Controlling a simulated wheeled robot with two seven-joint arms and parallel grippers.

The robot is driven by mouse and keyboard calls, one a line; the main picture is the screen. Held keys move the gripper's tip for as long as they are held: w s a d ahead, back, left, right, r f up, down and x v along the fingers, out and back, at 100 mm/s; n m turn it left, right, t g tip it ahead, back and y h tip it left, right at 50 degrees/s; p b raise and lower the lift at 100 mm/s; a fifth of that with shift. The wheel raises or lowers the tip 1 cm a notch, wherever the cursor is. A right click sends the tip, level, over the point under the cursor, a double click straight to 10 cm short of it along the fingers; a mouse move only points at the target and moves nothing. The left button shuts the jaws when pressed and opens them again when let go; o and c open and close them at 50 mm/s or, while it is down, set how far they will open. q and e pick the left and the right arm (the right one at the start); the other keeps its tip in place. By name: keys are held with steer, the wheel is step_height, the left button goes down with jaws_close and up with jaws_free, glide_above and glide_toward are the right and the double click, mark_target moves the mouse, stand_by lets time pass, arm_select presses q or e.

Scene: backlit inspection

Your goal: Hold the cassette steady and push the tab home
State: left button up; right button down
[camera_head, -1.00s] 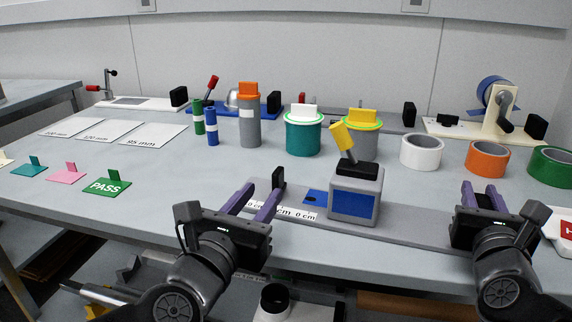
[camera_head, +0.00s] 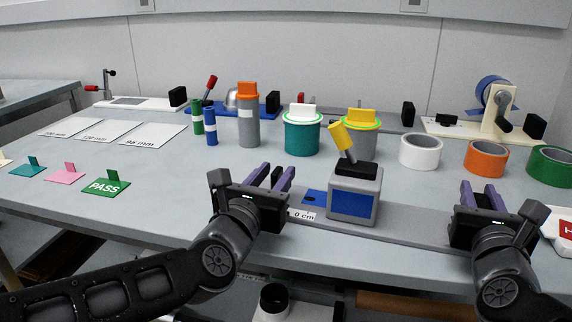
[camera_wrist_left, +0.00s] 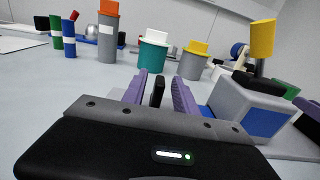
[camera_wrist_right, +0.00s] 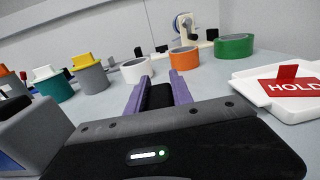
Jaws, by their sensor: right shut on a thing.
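A grey block (camera_head: 367,182) with a blue front panel, black top and tilted yellow knob stands on a long grey base (camera_head: 410,238). A flat blue piece (camera_head: 314,197) with a dark spot lies left of it, by a strip marked 0 cm. I cannot tell which part is the cassette or the tab. My left gripper (camera_head: 270,175) is open, with a black upright piece (camera_wrist_left: 158,92) between its fingers and gaps showing. My right gripper (camera_head: 480,190) is shut on a black end piece (camera_wrist_right: 160,96), right of the grey block.
Behind stand a teal pot (camera_head: 302,136), a grey pot with a yellow lid (camera_head: 360,143) and a grey cylinder (camera_head: 249,130). Tape rolls (camera_head: 420,151) line the right. A green PASS sign (camera_head: 106,184) is at left, a white HOLD tray (camera_wrist_right: 260,93) at right.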

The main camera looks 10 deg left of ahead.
mark_target(281, 167)
arm_select(q)
steer(key=w, duration=0.4)
steer(key=shift+w+d, duration=0.1)
steer(key=shift+d, duration=0.1)
steer(key=shift+c, duration=0.5)
jaws_close()
stand_by(0.8)
